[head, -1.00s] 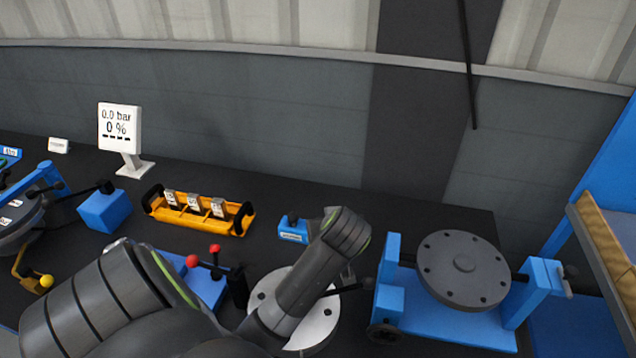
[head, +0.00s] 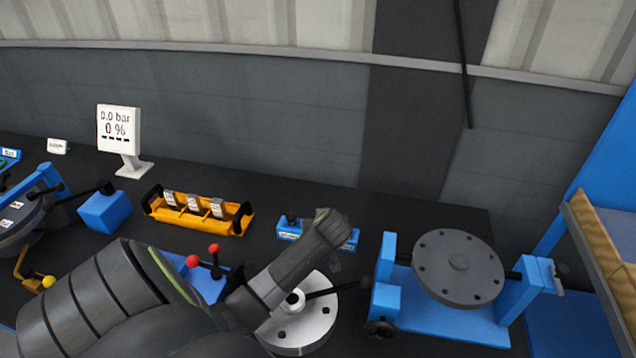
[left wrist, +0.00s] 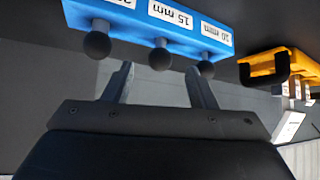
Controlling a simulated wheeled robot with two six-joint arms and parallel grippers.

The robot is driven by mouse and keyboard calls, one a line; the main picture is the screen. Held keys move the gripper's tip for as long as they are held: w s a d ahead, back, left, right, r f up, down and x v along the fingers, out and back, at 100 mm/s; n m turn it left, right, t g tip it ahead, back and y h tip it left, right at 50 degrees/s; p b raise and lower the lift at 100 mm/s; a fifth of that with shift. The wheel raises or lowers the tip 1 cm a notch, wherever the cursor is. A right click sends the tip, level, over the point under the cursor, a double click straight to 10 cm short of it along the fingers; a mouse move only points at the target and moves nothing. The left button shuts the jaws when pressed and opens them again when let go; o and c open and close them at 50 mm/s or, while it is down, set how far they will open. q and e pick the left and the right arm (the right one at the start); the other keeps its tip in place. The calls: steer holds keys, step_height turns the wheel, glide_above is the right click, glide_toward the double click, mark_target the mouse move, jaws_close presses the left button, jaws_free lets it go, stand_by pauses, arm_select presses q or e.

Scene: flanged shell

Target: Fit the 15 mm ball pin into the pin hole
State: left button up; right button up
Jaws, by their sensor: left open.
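The blue pin rack (head: 290,230) stands on the dark bench, partly hidden behind my left wrist. In the left wrist view the rack (left wrist: 140,22) shows upside down with three dark ball pins. The 15 mm ball pin (left wrist: 160,58) is the middle one, by its label. My left gripper (left wrist: 161,75) is open and empty, its fingertips close to that ball and to either side of it; contact cannot be told. A grey flanged disc (head: 460,262) with several rim holes sits in a blue cradle at the right. Which hole is the pin hole cannot be told.
A yellow tray (head: 190,222) with grey blocks stands left of the rack. A white disc (head: 318,318) with a dark lever lies under my left arm. Red-knobbed levers (head: 203,256) stand nearby. A display (head: 119,128) reads 0.0 bar, 0 %.

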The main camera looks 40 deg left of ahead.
arm_select(q)
steer(key=shift+p+x, duration=0.45)
steer(key=shift+x, duration=1.9)
